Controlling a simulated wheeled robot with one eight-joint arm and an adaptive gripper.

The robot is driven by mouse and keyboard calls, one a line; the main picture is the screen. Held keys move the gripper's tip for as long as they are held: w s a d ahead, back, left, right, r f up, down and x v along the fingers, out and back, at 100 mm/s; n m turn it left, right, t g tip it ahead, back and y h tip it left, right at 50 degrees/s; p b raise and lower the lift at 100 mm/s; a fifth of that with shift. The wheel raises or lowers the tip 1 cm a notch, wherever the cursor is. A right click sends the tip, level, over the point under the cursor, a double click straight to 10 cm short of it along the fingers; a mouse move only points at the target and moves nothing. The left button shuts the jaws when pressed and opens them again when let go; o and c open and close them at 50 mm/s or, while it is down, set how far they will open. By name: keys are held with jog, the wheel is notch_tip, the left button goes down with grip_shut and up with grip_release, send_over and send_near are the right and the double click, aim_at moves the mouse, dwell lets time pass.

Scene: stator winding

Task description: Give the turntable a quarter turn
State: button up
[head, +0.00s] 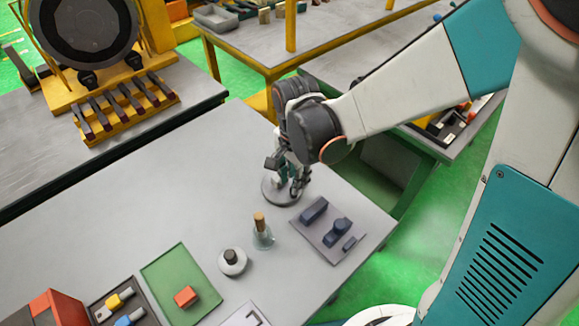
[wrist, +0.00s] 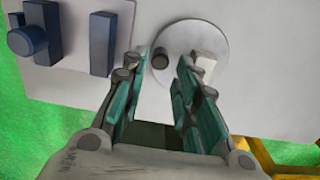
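The turntable is a pale grey disc (head: 273,197) on the table, under my gripper in the head view. In the wrist view the disc (wrist: 180,38) carries a short dark round peg (wrist: 160,58) off-centre and a small white block (wrist: 204,66) near its right side. My gripper (head: 286,182) points down over the disc. In the wrist view its fingers (wrist: 156,72) are apart, with the dark peg showing in the gap just beyond the tips. The right finger partly covers the white block; whether they touch I cannot tell.
A grey plate (head: 318,240) with dark blue blocks lies to the right. A corked bottle (head: 261,236) and a white round piece with a black knob (head: 232,263) stand in front. A green mat (head: 160,270) holds an orange block (head: 186,296). The table's left middle is clear.

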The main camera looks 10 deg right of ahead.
jog(key=shift+f+b, duration=1.25)
jog(key=shift+f, duration=0.9)
jog(key=shift+c, duration=0.3)
grip_shut()
